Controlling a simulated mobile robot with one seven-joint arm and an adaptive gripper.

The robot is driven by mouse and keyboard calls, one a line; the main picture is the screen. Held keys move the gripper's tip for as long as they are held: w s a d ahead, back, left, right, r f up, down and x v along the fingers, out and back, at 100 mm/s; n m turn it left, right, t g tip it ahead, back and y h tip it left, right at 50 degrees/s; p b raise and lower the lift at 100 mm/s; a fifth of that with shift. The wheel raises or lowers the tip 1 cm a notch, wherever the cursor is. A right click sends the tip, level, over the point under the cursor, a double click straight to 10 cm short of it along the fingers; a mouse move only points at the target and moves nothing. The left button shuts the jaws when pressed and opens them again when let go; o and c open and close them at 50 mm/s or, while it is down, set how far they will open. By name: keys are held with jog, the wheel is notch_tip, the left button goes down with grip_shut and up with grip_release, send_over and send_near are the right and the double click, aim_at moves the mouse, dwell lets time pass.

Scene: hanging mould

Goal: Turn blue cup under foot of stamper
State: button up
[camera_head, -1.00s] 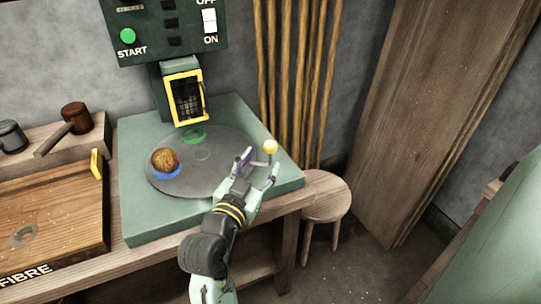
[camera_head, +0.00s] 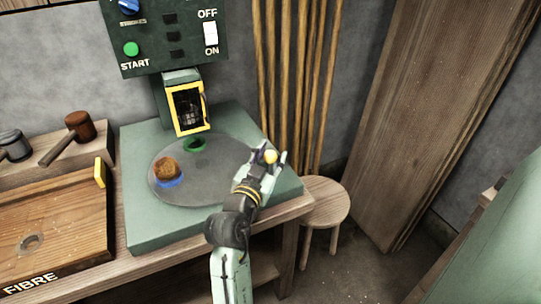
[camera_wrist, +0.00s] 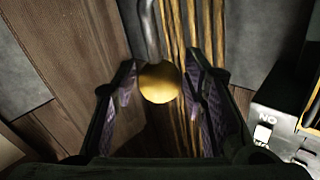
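The blue cup (camera_head: 172,183) shows as a blue rim at the left of the grey turntable (camera_head: 215,183), with a brown fibrous lump (camera_head: 167,168) in it. The green cup (camera_head: 195,145) is at the back of the turntable, just below the stamper's yellow-framed front (camera_head: 188,109). The stamper's foot cannot be made out. A yellow ball knob (camera_head: 270,157) stands at the turntable's right edge. My gripper (camera_head: 269,161) is at this knob. In the wrist view the knob (camera_wrist: 158,82) sits between my open fingers, with gaps on both sides.
The control panel (camera_head: 170,40) with START button and ON/OFF switch is above the stamper. A wooden tray (camera_head: 50,225) and mallets (camera_head: 75,130) are at left. Wooden poles (camera_head: 295,85) stand behind; a stool (camera_head: 318,203) is at right.

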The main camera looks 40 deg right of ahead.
grip_shut()
jog(key=shift+a, duration=0.15)
dwell(0.6)
